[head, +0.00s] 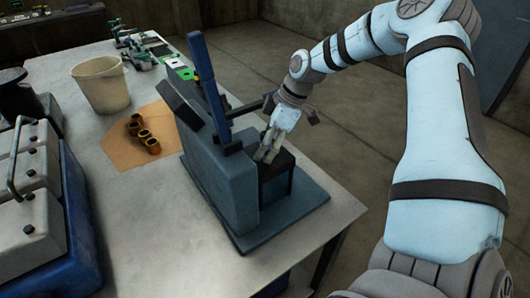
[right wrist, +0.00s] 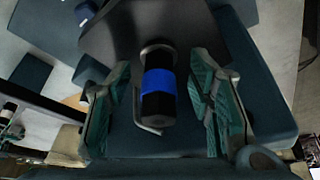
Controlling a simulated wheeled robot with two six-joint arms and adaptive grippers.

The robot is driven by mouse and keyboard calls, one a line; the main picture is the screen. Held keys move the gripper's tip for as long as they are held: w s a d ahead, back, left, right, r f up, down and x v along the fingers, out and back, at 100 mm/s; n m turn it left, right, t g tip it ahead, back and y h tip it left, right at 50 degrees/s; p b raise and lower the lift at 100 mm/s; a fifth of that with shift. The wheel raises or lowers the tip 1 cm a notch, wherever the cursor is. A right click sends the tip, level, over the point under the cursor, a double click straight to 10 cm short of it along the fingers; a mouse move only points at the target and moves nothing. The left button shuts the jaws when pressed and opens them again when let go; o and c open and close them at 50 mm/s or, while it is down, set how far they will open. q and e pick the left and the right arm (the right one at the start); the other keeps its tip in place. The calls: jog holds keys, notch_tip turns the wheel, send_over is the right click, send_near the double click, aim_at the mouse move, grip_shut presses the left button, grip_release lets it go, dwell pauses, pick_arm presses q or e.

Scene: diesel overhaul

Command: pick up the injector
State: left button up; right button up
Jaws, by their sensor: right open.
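The injector (right wrist: 158,90) looks like a dark cylinder with a bright blue band in the right wrist view. It sits at the blue-grey bench stand (head: 220,180), with a thin bent hook beside its lower end. My right gripper (head: 266,155) is over the stand's dark holder (head: 278,176) in the head view. In the right wrist view its two green-padded fingers (right wrist: 165,112) are open, one on each side of the injector, with a visible gap on both sides. In the head view I cannot make out the injector behind the gripper. My left gripper is not in view.
The stand's tall blue lever (head: 203,80) rises just left of my right gripper. A beige bucket (head: 102,84), brass rings on a brown sheet (head: 115,152) and a grey case (head: 28,190) are further left. The table's right edge is close to the stand.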

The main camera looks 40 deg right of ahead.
jog(key=shift+d, duration=0.15)
jog(key=shift+c, duration=0.9)
grip_shut()
jog(key=shift+r, duration=0.15)
notch_tip(320, 180, up, 20)
jog(key=p, duration=0.1)
jog(key=c, duration=0.7)
grip_release()
grip_shut()
